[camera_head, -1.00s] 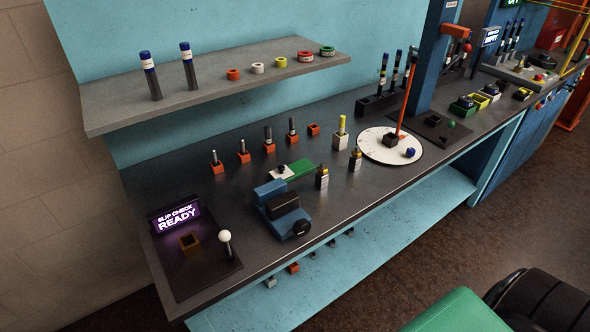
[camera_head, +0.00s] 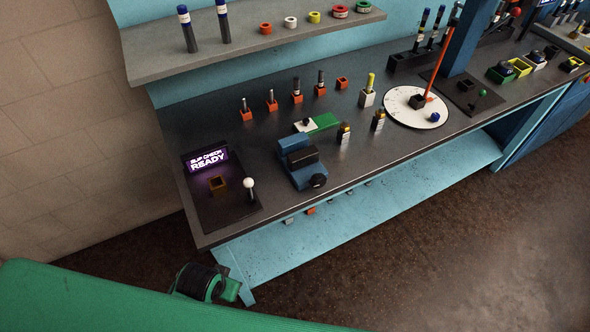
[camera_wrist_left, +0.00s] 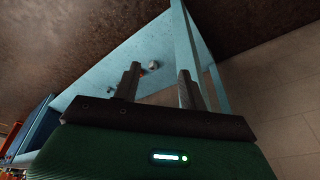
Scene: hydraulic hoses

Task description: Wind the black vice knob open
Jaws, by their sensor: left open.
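The blue vice (camera_head: 305,172) stands near the front edge of the dark bench top, with a dark block across its upper part. Its round black knob (camera_head: 318,181) faces the front edge. Nothing touches the knob, and I cannot tell how far the vice is wound. My left gripper (camera_wrist_left: 158,70) shows in the left wrist view with its two fingers apart and nothing between them. It points toward the lower light-blue shelf, well away from the vice. In the head view only green and black parts of my arm show at lower left. My right gripper is out of view.
A slip-check panel with a white-knobbed lever (camera_head: 249,188) stands left of the vice. The upper grey shelf (camera_head: 180,62) overhangs the back. Floor before the bench is clear.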

